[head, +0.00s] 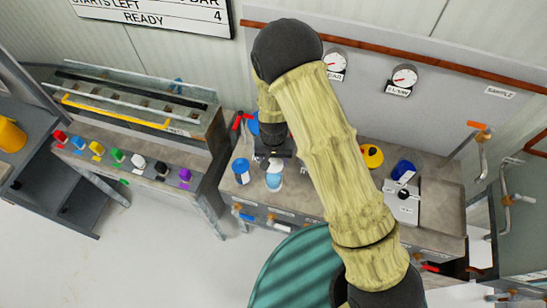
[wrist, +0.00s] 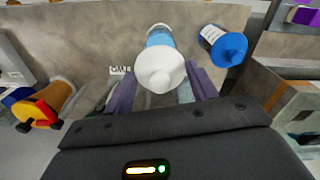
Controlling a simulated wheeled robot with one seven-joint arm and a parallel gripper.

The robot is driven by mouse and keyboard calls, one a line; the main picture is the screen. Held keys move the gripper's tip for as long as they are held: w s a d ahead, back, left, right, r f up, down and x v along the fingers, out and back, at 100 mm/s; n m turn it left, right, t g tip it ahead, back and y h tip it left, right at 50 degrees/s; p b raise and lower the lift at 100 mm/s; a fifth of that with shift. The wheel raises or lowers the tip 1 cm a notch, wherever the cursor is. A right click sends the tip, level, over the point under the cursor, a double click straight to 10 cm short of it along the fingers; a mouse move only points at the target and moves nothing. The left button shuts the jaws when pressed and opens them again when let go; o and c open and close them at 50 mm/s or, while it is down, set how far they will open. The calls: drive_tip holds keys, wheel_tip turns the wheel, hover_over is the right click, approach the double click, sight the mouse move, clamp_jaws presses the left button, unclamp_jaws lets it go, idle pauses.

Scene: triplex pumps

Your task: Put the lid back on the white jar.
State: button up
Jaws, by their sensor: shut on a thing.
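The white jar (head: 273,183), with a light-blue band, stands on the bench in the head view, just below my gripper (head: 273,154). In the wrist view its light-blue band (wrist: 159,37) shows behind the white lid. The white lid (wrist: 160,72), rounded with a small knob, is between the two purple fingers of my gripper (wrist: 162,84), which is shut on it. The lid lines up with the jar in the wrist view and covers its mouth. I cannot tell whether the lid touches the rim or is slightly above it.
A blue-lidded jar (head: 241,171) stands close left of the white jar, and right of it in the wrist view (wrist: 226,47). A yellow round part (head: 372,157) and a blue one (head: 403,170) are further right on the bench. Gauges (head: 404,78) are on the back panel.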

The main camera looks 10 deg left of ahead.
drive_tip(key=shift+w+f, duration=0.1)
drive_tip(key=shift+w+d+f+b, duration=0.1)
drive_tip(key=shift+f+b, duration=0.75)
drive_tip(key=shift+f, duration=0.25)
drive_tip(key=shift+s+f+b, duration=0.2)
drive_tip(key=shift+f+b, duration=1.2)
drive_tip(key=shift+f, duration=0.7)
drive_tip(key=shift+f, duration=0.1)
drive_tip(key=o, duration=1.4)
